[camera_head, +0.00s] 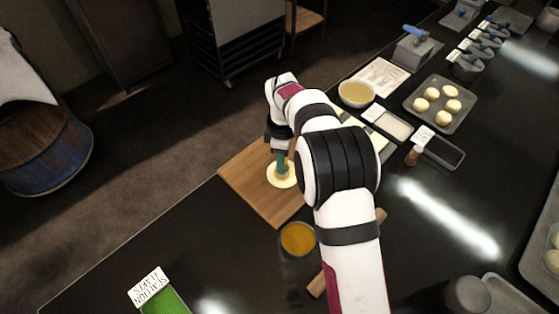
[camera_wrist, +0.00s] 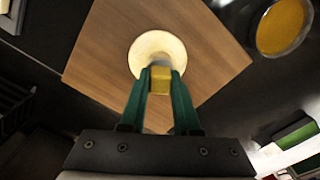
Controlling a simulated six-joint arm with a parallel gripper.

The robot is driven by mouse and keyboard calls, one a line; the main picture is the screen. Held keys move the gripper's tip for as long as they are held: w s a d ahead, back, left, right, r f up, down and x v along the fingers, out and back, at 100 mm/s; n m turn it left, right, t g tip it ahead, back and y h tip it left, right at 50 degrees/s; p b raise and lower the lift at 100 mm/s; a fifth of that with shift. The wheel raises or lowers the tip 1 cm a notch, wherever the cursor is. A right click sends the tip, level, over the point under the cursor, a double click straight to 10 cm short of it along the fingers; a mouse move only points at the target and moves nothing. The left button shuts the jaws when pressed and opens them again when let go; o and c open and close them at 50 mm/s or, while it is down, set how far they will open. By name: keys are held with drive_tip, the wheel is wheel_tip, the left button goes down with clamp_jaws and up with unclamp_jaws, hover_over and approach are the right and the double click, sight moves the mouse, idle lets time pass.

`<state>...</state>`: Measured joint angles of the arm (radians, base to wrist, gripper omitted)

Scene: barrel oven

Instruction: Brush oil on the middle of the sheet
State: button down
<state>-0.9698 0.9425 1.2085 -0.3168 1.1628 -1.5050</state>
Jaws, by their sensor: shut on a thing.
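The dough sheet (camera_head: 272,177) is a pale round on the wooden board (camera_head: 245,180); it also shows in the wrist view (camera_wrist: 158,42). My gripper (camera_wrist: 160,82) has green fingers shut on the brush, whose yellowish block (camera_wrist: 160,78) shows between the fingertips. In the head view my gripper (camera_head: 281,160) points down over the sheet. The brush covers the near middle of the sheet in the wrist view; I cannot tell whether it touches. A bowl of amber oil (camera_head: 298,239) stands in front of the board, and shows at upper right in the wrist view (camera_wrist: 282,25).
A bowl of pale liquid (camera_head: 356,93) stands beyond the board. A tray (camera_head: 437,118) with several dough balls is at the right. A green container (camera_head: 164,302) with a label card (camera_head: 148,286) is at the front left. A rolling pin (camera_head: 317,286) is partly hidden behind my arm.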

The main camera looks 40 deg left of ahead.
drive_tip(key=shift+w, duration=1.2)
drive_tip(key=shift+s, duration=2)
drive_tip(key=shift+w, duration=2)
drive_tip(key=shift+s, duration=2.05)
drive_tip(key=shift+r, duration=3)
drive_tip(key=shift+w, duration=0.1)
